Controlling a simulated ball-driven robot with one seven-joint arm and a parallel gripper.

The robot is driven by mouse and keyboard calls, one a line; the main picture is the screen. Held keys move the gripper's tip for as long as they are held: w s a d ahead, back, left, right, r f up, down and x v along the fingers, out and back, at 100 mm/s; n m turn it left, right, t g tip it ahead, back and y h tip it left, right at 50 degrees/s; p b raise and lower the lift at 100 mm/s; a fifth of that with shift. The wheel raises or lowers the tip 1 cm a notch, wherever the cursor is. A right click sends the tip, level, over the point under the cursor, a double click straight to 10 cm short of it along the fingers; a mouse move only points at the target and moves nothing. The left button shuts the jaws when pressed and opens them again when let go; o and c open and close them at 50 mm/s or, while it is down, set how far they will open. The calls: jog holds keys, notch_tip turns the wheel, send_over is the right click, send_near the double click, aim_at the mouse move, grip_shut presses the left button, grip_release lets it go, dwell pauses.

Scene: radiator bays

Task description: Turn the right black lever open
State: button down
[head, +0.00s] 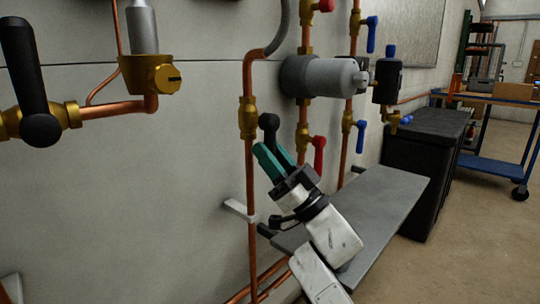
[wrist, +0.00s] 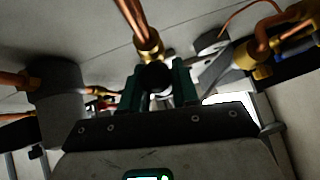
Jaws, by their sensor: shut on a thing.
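The right black lever (head: 269,124) stands out from a brass valve (head: 248,118) on a vertical copper pipe. In the head view it points roughly upright, and its lower part is hidden by my fingers. My gripper (head: 273,157) has green fingers and is shut on this lever from below. In the wrist view the lever's dark round end (wrist: 155,77) sits between the two fingers of my gripper (wrist: 156,90). A second, larger black lever (head: 30,75) stands upright on a brass valve at the far left, away from my gripper.
Red levers (head: 319,152) and blue levers (head: 361,135) hang on pipes just right of my gripper. A grey cylinder (head: 325,77) juts from the wall above. A grey shelf (head: 375,205) lies below my arm, with a black box (head: 420,160) beyond.

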jog(key=shift+w+d, duration=0.1)
jog(key=c, duration=1)
grip_release()
jog(key=shift+o, duration=0.2)
jog(key=p+v, duration=0.2)
jog(key=v, duration=0.8)
jog(key=shift+d+f+p, duration=0.2)
jog(key=shift+f+p, duration=0.15)
